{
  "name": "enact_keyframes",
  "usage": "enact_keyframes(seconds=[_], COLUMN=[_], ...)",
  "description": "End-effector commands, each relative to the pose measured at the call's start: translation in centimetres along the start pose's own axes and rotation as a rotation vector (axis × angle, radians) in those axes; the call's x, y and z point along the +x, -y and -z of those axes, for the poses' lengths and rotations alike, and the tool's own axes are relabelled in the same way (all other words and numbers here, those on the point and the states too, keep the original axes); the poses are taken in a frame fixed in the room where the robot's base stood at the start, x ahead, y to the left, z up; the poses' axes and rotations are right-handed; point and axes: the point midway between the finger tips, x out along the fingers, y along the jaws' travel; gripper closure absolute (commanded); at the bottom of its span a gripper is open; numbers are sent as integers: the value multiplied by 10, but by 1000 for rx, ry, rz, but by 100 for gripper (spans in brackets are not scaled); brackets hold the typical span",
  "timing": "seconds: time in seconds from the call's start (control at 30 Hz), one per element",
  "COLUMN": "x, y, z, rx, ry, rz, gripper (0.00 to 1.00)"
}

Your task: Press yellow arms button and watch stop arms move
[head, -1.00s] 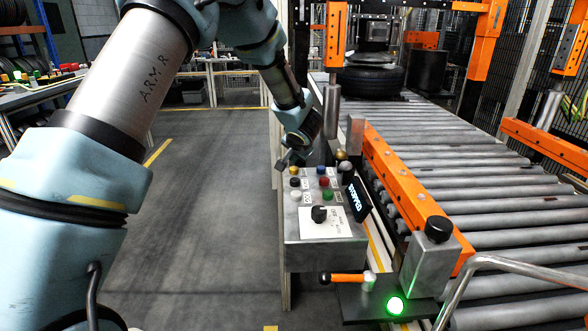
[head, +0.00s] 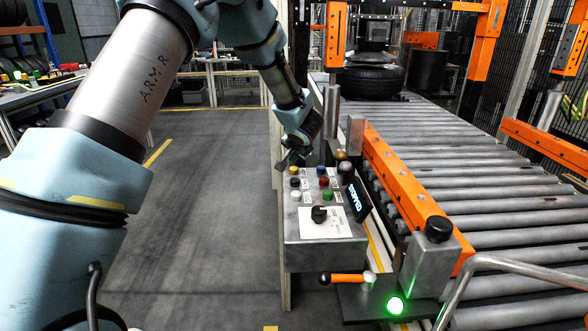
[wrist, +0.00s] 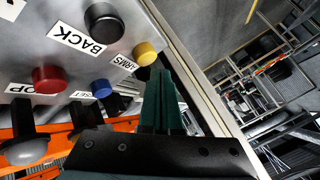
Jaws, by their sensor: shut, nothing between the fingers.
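The yellow button (head: 294,169) is at the far left corner of the control box in the head view. In the wrist view the yellow button (wrist: 147,54) sits beside a label reading ARMS. My gripper (head: 283,164) is shut and empty, close beside the button at the box's far edge. In the wrist view the green fingers of my gripper (wrist: 161,74) end right next to the yellow button; I cannot tell whether they touch it. Which parts by the conveyor are the stop arms is not clear.
The control box (head: 320,252) also has black, blue, red, white and green buttons and a knob (head: 319,214). A display (head: 360,198) reads STOPPED. A black tyre (head: 372,81) lies at the far end of the roller conveyor (head: 450,160). A green lamp (head: 395,306) glows in front.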

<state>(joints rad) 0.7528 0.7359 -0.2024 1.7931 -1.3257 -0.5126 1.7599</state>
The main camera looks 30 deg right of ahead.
Motion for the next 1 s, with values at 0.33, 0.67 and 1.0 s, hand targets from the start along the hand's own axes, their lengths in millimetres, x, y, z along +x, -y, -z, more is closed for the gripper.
enact_keyframes(seconds=[0.33, 0.67, 1.0], x=[0, 5, 6], y=[0, -4, -4], z=[0, -4, -4], rx=[0, 0, 0], ry=[0, 1, 0], rz=[0, -1, 0], gripper=[100, 100, 100])
